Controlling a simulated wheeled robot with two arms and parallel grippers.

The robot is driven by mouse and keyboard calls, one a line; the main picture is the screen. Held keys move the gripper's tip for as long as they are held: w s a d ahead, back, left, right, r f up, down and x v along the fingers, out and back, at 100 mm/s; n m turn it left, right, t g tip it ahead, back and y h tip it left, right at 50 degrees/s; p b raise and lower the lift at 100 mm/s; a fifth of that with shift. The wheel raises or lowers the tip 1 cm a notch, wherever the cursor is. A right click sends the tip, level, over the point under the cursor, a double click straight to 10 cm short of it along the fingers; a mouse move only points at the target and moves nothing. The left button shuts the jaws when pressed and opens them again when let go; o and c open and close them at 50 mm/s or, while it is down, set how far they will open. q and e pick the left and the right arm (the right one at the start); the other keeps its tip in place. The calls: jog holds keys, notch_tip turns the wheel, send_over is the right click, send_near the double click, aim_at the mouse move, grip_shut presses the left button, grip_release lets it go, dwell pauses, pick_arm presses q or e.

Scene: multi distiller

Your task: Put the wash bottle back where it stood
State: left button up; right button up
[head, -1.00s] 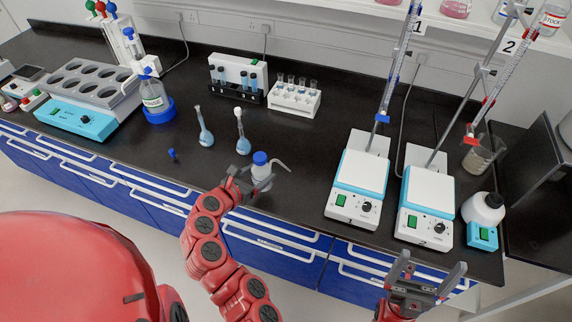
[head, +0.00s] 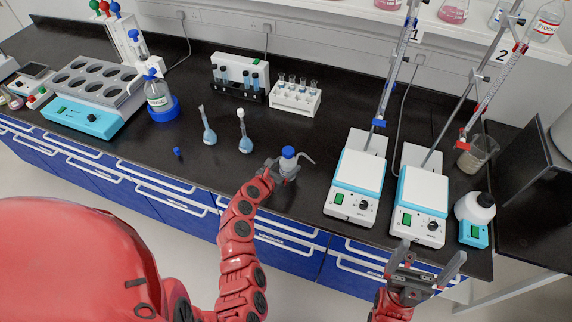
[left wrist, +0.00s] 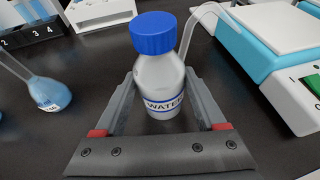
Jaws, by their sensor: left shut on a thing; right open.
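The wash bottle (head: 289,163) is white with a blue cap, a bent spout and a label reading WATER. It also shows upright in the left wrist view (left wrist: 158,75). My left gripper (head: 281,171) is shut around its body, with one finger on each side. In the head view the bottle is over the black bench, left of the first hotplate. I cannot tell whether its base touches the bench. My right gripper (head: 425,270) is open and empty, in front of the bench edge at the lower right.
Two blue-filled flasks (head: 244,140) stand left of the bottle, with a small blue stopper (head: 177,152) beyond. A white tube rack (head: 295,97) is behind. Two hotplates (head: 355,184) with burette stands are to the right. Bare bench lies between bottle and rack.

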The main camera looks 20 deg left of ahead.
pick_arm(q)
jog(key=o, duration=0.5)
jog(key=shift+f, duration=0.1)
jog(key=o, duration=0.4)
